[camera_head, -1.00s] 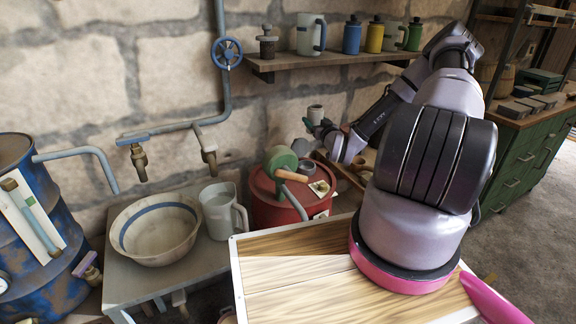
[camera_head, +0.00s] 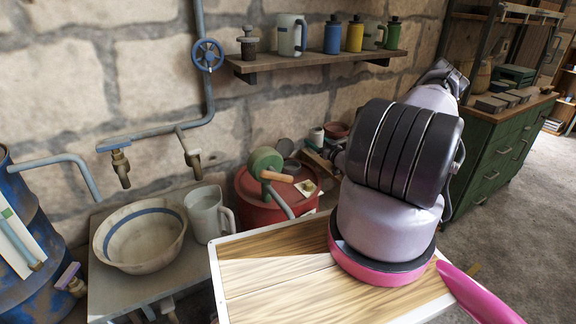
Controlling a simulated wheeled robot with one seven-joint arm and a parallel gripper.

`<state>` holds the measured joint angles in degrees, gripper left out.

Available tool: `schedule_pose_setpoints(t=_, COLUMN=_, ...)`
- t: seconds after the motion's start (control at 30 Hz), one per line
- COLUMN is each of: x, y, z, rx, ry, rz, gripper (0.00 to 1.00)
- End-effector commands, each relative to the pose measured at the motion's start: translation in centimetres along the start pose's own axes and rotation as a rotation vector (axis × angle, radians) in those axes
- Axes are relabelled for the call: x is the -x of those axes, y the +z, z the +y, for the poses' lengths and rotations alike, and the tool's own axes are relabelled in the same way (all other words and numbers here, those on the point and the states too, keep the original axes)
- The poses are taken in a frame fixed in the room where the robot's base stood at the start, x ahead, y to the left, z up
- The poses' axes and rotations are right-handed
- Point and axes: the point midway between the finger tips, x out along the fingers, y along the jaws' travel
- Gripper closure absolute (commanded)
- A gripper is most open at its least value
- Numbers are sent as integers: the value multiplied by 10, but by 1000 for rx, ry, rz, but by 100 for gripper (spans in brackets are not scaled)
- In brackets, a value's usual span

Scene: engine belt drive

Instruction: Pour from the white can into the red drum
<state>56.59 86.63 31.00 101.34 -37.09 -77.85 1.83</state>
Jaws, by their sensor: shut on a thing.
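The red drum (camera_head: 247,210) stands against the wall behind the wooden table. A green round-headed tool with a wooden handle (camera_head: 277,177) and a small tan card lie over its top. A small white can (camera_head: 317,136) shows to the right of and above the drum, close to the wall in the picture. My gripper (camera_head: 332,153) is shut on it, but is mostly hidden behind my arm; only small grey parts show. The can looks roughly upright and is apart from the drum's top. Its contents cannot be seen.
A striped bowl (camera_head: 138,237) and a grey-white pitcher (camera_head: 207,214) stand on a bench left of the drum. The wooden table (camera_head: 270,285) is in front. A wall shelf (camera_head: 300,63) holds jugs and bottles. A blue drum (camera_head: 35,235) is at far left.

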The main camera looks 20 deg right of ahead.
Motion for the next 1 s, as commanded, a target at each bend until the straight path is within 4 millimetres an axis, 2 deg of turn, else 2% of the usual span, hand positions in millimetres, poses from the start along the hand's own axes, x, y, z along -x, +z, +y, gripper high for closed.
schedule_pose_setpoints(t=0.43, x=0, y=2, z=-2, rx=43, ry=-1, rz=0, gripper=100)
schedule_pose_setpoints(t=0.73, x=0, y=9, z=-9, rx=183, ry=-2, rz=0, gripper=100)
schedule_pose_setpoints(t=1.0, x=0, y=3, z=-16, rx=319, ry=-1, rz=-1, gripper=100)
